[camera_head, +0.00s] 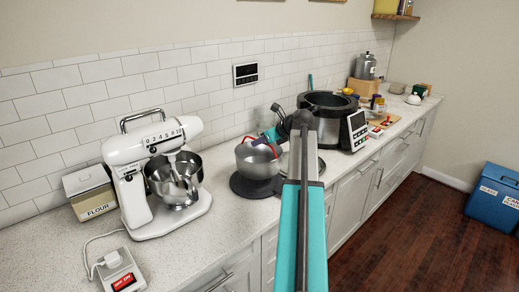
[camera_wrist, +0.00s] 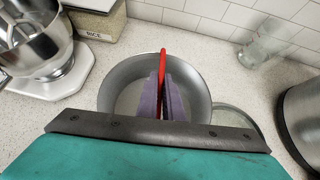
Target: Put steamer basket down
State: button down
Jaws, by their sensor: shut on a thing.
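The steamer basket (camera_head: 255,163) is a round grey metal bowl with a red handle. In the head view it is upright over a black round plate (camera_head: 243,189) on the counter; I cannot tell whether it touches it. In the wrist view the basket (camera_wrist: 118,92) lies straight below my gripper (camera_wrist: 164,82). The purple fingers are shut on the red handle (camera_wrist: 163,58), which runs up between them. My gripper also shows in the head view (camera_head: 264,137), partly behind my arm. The basket's underside is hidden.
A white stand mixer (camera_head: 155,165) with a steel bowl stands to the left. A large dark cooker (camera_head: 328,115) stands to the right. In the wrist view a clear glass (camera_wrist: 263,43) is at the back right, and a rice container (camera_wrist: 97,20) is at the back left.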

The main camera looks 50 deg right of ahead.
jog(key=shift+f+p, duration=0.65)
jog(key=shift+f, duration=1.15)
jog(key=c, duration=1.9)
grip_release()
notch_tip(320, 180, up, 8)
jog(key=f+b, duration=0.1)
jog(key=b, duration=0.1)
send_over(277, 158)
jog(key=shift+d+r, duration=0.1)
jog(key=shift+r, duration=0.15)
jog(key=shift+f, duration=0.1)
